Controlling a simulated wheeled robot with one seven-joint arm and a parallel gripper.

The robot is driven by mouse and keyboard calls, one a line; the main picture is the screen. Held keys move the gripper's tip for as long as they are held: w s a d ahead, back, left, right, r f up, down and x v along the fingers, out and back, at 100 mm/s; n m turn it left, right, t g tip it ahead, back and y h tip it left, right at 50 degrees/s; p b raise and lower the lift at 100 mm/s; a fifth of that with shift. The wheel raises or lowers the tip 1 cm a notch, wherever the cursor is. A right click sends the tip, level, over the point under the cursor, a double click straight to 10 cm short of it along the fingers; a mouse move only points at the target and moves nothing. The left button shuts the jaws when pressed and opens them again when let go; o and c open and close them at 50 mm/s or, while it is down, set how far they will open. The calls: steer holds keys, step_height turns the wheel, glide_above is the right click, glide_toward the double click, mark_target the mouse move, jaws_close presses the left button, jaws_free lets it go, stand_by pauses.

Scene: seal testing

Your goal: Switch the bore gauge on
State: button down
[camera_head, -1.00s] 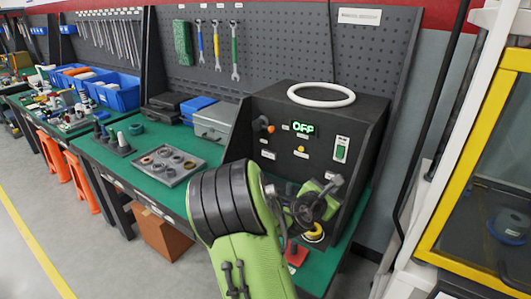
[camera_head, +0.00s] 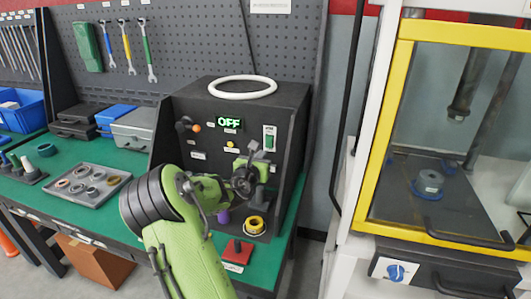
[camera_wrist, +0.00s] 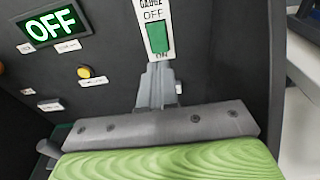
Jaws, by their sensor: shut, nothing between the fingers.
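The bore gauge is a black box (camera_head: 285,103) on the green bench, with a lit display reading OFF (camera_head: 229,122) that also shows in the wrist view (camera_wrist: 52,27). Its green rocker switch (camera_head: 269,142) sits on a white plate at the right of the panel. In the wrist view the switch (camera_wrist: 158,37) lies under the word OFF, with ON partly visible below it. My gripper (camera_wrist: 157,71) is shut and empty, its tips just below the switch over the plate's lower end. I cannot tell whether they touch the panel.
A yellow button (camera_wrist: 86,71) and an orange-tipped lever (camera_head: 188,125) are on the same panel. A white ring (camera_head: 242,87) lies on top of the box. A yellow ring part (camera_head: 256,225) and a red block (camera_head: 238,251) lie below. A yellow-framed machine (camera_head: 379,140) stands to the right.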

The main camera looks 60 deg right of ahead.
mark_target(269, 146)
steer(key=d, duration=0.5)
steer(key=shift+w+f+b, duration=0.4)
